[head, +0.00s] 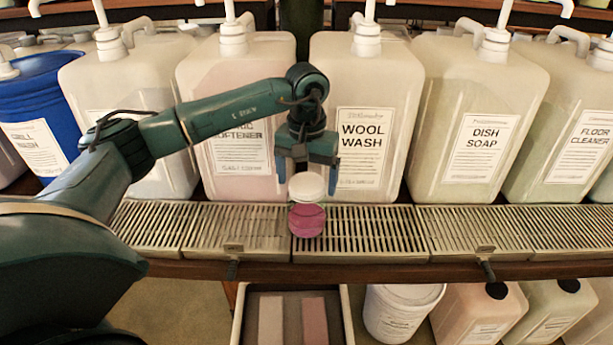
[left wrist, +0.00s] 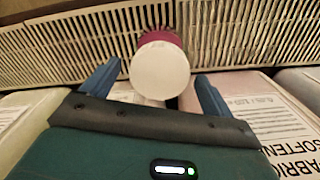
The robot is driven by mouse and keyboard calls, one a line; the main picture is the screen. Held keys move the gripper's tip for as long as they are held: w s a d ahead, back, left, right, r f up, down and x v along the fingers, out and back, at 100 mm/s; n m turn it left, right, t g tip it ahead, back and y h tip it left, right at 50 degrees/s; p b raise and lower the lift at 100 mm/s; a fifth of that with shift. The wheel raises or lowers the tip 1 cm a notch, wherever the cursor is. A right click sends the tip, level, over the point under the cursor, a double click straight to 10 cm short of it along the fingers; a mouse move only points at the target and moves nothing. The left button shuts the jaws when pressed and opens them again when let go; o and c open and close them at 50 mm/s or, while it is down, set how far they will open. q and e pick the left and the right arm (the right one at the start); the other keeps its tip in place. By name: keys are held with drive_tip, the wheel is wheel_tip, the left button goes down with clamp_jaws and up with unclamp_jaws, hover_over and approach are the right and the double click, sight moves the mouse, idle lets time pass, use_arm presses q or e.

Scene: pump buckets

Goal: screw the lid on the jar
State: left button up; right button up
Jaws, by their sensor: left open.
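My left gripper (head: 307,184) points down just above and behind the lid. Its blue fingers are open, one on each side of the lid and apart from it. In the left wrist view the lid (left wrist: 160,72) lies between the open fingertips and hides most of the jar (left wrist: 160,38). My right gripper is not in view.
Large pump jugs stand in a row behind the grating (head: 380,233), including Wool Wash (head: 400,100) and Dish Soap (head: 475,120). A blue bucket (head: 45,100) is at far left. The grating right of the jar is clear. A white tub (head: 395,310) stands below.

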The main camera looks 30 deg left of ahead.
use_arm(q)
drive_tip(key=n+p, duration=0.1)
drive_tip(key=n, duration=1)
drive_tip(key=shift+n, duration=0.3)
drive_tip(key=n, duration=0.3)
drive_tip(key=shift+p, duration=0.4)
drive_tip(key=c, duration=1.1)
